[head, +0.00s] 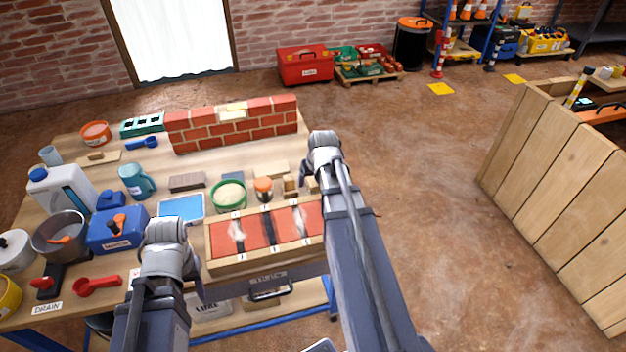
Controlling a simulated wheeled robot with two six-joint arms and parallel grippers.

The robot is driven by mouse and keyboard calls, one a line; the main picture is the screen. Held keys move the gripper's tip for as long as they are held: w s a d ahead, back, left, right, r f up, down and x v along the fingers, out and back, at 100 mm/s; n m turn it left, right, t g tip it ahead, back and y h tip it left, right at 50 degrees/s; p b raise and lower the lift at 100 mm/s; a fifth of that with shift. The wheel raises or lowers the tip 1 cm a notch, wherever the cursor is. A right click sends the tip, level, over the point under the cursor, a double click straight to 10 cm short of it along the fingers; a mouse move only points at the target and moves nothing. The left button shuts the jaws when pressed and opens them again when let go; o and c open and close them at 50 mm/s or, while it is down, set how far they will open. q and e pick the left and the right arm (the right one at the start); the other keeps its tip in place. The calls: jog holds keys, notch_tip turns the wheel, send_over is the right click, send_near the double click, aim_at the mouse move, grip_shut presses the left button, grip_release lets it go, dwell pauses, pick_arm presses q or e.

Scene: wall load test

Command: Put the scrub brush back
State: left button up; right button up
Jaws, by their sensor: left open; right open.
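I cannot make out the scrub brush for certain. A brownish-grey block (187,181) lies mid-table and could be it, but it is too small to tell. A flat wooden tool with a small grip (97,157) lies further back left. My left gripper (165,232) is open above the front of the workbench (130,270), between the blue box and the tray of red bricks. My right gripper (323,142) is open at the table's right edge, beside the small brick wall. Both seem empty; their fingertips are hard to see from behind.
A brick wall piece (232,124) stands at the back of the bench. A wooden tray of red bricks (240,264) sits in front. A blue box (116,232), grey bucket (58,236), white jug (62,190) and green sieve (229,194) crowd the left and middle. Open floor lies right.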

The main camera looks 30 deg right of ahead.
jog(key=shift+r, duration=0.15)
jog(key=p+v, duration=1.1)
jog(key=v, duration=0.1)
jog(key=shift+a, duration=0.1)
jog(key=a+n, duration=0.1)
jog(key=a, duration=0.3)
jog(key=s+a+n+g, duration=0.1)
jog(key=a, duration=0.4)
jog(key=s+a+f+g, duration=0.1)
jog(key=a, duration=0.4)
jog(key=shift+s+a+f+n+y, duration=0.1)
jog(key=shift+s+a+n+y, duration=0.1)
jog(key=shift+n+y, duration=0.2)
jog(key=s+a, duration=0.1)
jog(key=a, duration=0.1)
jog(key=s+a+n, duration=0.1)
jog(key=a, duration=0.2)
jog(key=s+a+n+g, duration=0.1)
jog(key=s+a, duration=0.1)
jog(key=a, duration=0.1)
jog(key=shift+f, duration=0.2)
jog(key=s+a+n+g+h, duration=0.1)
jog(key=s+a, duration=0.4)
jog(key=a, duration=0.2)
jog(key=shift+s+n+g, duration=0.3)
jog(key=shift+n+g, duration=0.1)
